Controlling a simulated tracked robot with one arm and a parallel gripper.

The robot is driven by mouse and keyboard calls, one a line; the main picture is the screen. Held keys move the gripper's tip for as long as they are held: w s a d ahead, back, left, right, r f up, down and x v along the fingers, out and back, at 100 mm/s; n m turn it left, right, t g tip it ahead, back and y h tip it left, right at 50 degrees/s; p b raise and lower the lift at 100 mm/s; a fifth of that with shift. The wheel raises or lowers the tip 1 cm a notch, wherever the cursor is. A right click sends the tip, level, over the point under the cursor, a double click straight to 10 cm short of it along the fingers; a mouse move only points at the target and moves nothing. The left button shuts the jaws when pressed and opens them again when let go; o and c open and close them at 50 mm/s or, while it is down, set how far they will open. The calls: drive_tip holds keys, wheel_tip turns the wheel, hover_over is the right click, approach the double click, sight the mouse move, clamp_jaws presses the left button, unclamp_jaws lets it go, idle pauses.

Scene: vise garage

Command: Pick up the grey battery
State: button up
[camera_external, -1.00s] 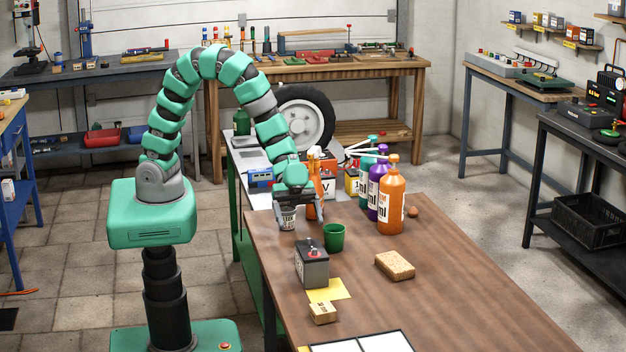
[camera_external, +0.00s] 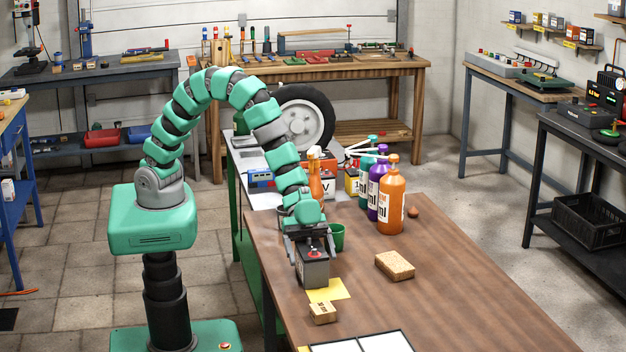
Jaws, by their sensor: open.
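The grey battery (camera_external: 314,274) is a box-shaped block with a dark top, standing upright on the brown table near its left edge. My gripper (camera_external: 312,246) is open and points down at the battery's top. Its fingers appear at the left and right of the upper part of the battery. I cannot tell whether they touch it. My gripper hides part of the battery's top and back.
A green cup (camera_external: 337,237) stands close behind the battery. A yellow sheet (camera_external: 330,291) and a small tan box (camera_external: 322,312) lie in front. A sponge-like block (camera_external: 395,265) lies to the right. Bottles, including an orange one (camera_external: 391,205), stand behind. The table's right front is clear.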

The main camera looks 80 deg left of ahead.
sight(311, 249)
drive_tip(key=shift+d, duration=0.1)
drive_tip(key=c, duration=1.9)
drive_tip(key=shift+o, duration=0.2)
drive_tip(key=shift+r, duration=0.1)
drive_tip(key=shift+r+p, duration=0.3)
drive_tip(key=shift+r, duration=0.3)
wheel_tip(311, 249, up, 3)
drive_tip(key=shift+f+p, duration=0.15)
drive_tip(key=shift+p, duration=0.3)
drive_tip(key=s+a+r+b, duration=0.1)
drive_tip(key=s+a+b, duration=0.1)
drive_tip(key=s+a, duration=0.7)
drive_tip(key=shift+s+a, duration=0.15)
drive_tip(key=shift+a, duration=1.75)
